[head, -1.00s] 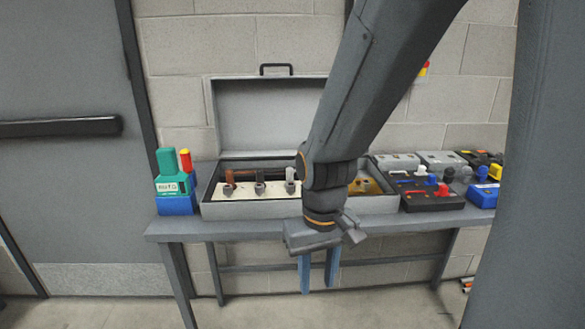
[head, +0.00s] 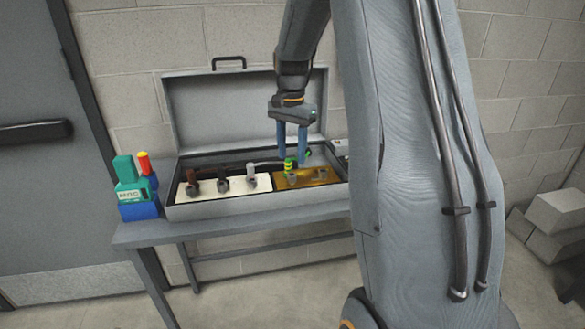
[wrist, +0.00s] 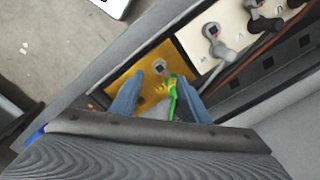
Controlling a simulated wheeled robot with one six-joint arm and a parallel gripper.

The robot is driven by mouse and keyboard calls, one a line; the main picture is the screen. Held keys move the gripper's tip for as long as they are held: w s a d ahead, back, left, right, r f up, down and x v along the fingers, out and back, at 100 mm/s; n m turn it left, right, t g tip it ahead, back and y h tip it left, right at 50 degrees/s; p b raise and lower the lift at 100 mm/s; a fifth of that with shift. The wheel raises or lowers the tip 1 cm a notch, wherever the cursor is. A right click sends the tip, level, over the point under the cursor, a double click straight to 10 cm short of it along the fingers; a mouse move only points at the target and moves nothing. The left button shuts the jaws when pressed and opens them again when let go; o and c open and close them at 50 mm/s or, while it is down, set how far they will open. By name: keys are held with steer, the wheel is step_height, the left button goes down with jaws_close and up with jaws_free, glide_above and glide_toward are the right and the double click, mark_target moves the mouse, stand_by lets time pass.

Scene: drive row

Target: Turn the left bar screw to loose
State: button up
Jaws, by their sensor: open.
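The brass bar (head: 318,178) lies in the open grey case, right of a white panel. The left bar screw (head: 292,179) is on its front left part, with a green-and-yellow wire (head: 290,164) behind it. A second screw (head: 320,174) is to its right. My gripper (head: 292,155) is open, fingers pointing down, above the bar near the wire. In the wrist view the open fingers (wrist: 157,82) flank the wire end over the brass bar (wrist: 125,76). A screw (wrist: 158,67) shows just beyond them, apparently the left one. Contact cannot be told.
The white panel (head: 240,186) holds several terminals with brown, black and grey wires. The case (head: 213,208) stands on a grey table, its lid (head: 225,115) raised behind. My arm covers the right side.

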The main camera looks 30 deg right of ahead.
mark_target(292, 178)
step_height(292, 178, down, 7)
steer(key=shift+s+r+p, duration=0.1)
steer(key=shift+p, duration=0.7)
steer(key=shift+c, duration=0.4)
steer(key=c, duration=0.8)
steer(key=shift+c, duration=0.2)
